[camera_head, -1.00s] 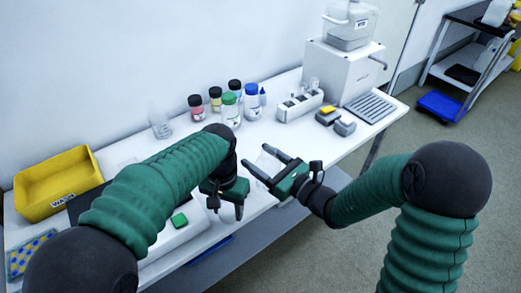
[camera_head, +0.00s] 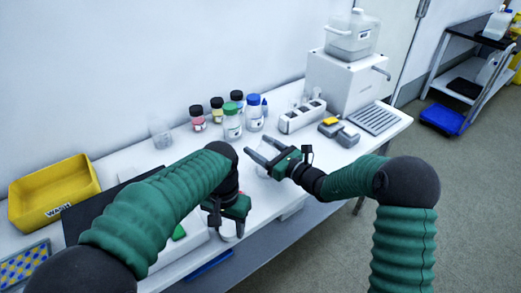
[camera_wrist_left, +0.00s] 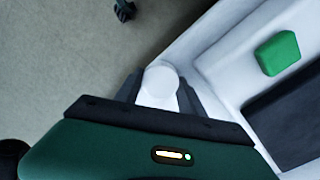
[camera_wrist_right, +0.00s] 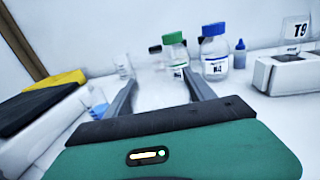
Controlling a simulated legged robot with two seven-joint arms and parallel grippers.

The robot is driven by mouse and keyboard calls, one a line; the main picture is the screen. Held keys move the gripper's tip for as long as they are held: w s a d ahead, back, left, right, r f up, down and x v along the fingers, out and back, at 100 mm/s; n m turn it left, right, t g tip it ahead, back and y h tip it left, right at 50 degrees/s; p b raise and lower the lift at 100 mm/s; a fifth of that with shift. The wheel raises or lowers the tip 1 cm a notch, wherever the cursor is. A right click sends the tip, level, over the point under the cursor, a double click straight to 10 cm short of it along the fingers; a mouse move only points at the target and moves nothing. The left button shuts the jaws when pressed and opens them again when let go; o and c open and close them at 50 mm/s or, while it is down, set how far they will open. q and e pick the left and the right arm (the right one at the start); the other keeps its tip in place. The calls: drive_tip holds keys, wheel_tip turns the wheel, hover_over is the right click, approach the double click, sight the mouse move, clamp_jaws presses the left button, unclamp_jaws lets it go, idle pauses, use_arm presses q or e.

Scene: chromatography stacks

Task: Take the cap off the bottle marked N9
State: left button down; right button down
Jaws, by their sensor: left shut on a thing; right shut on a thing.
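A blue-capped bottle (camera_head: 254,113) and a green-capped bottle (camera_head: 232,121) stand upright at the back of the bench. In the right wrist view the blue-capped bottle (camera_wrist_right: 215,66) and the green-capped one (camera_wrist_right: 176,58) carry labels starting with N; I cannot read the digits surely. My left gripper (camera_head: 228,224) is at the bench's front edge, shut on a white round thing (camera_wrist_left: 160,86). My right gripper (camera_head: 262,160) is in front of the bottles, its fingers apart around a faint clear vessel that is hard to make out. Both bottles are capped and clear of the grippers.
Black-capped bottles (camera_head: 197,118) and a clear beaker (camera_head: 161,132) stand left of the green-capped bottle. A white rack (camera_head: 302,116) and a white box (camera_head: 347,83) stand to the right. A yellow WASH bin (camera_head: 52,195) is at the left. A green block (camera_wrist_left: 278,53) lies near my left gripper.

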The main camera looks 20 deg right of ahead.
drive_tip(key=shift+f, duration=0.1)
drive_tip(key=shift+f, duration=0.15)
drive_tip(key=shift+c, duration=1.8)
unclamp_jaws()
